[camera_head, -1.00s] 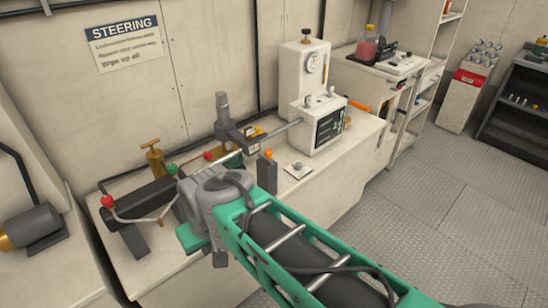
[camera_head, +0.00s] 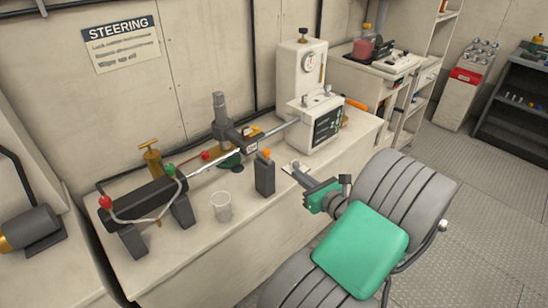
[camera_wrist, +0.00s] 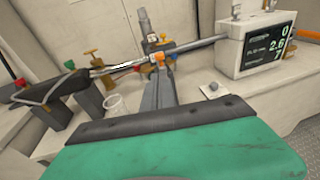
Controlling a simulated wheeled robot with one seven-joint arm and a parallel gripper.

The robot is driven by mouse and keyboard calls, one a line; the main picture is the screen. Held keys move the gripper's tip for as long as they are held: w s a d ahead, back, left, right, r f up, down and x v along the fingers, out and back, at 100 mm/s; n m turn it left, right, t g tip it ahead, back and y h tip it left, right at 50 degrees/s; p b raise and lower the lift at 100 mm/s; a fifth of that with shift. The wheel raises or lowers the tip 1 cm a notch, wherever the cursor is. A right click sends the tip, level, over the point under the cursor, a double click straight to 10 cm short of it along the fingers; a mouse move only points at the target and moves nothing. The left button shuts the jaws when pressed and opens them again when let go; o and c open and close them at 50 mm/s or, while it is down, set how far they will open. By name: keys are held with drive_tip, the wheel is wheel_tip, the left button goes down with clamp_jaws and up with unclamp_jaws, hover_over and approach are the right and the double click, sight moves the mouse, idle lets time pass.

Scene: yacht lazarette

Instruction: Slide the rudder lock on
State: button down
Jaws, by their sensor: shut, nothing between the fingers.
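No label I can read marks the rudder lock. The steering gear is a dark cylinder (camera_head: 148,203) with a bright rod (camera_head: 205,177) running to an upright grey post (camera_head: 221,118). In front of the rod stands a dark grey block with an orange top (camera_head: 265,174). A small white plate with a grey knob (camera_wrist: 214,89) lies to its right in the wrist view. My gripper (camera_head: 297,172) is shut and empty. In the head view it overlaps the plate; contact cannot be told. In the wrist view its fingers (camera_wrist: 160,85) point toward the block.
A clear cup (camera_head: 221,206) stands on the bench (camera_head: 218,254) left of the block. A white unit with a dark display (camera_head: 328,123) stands at the back right. A brass T-handled fitting (camera_head: 152,158) stands behind the cylinder.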

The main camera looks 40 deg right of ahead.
sight(269, 153)
drive_tip(key=shift+w, duration=0.1)
drive_tip(key=w, duration=0.4)
drive_tip(key=w+d+f+p, duration=0.1)
drive_tip(key=w, duration=0.4)
drive_tip(key=w+f, duration=0.1)
drive_tip(key=w, duration=0.3)
drive_tip(key=shift+w+d+p, duration=0.3)
drive_tip(key=shift+w+d, duration=0.05)
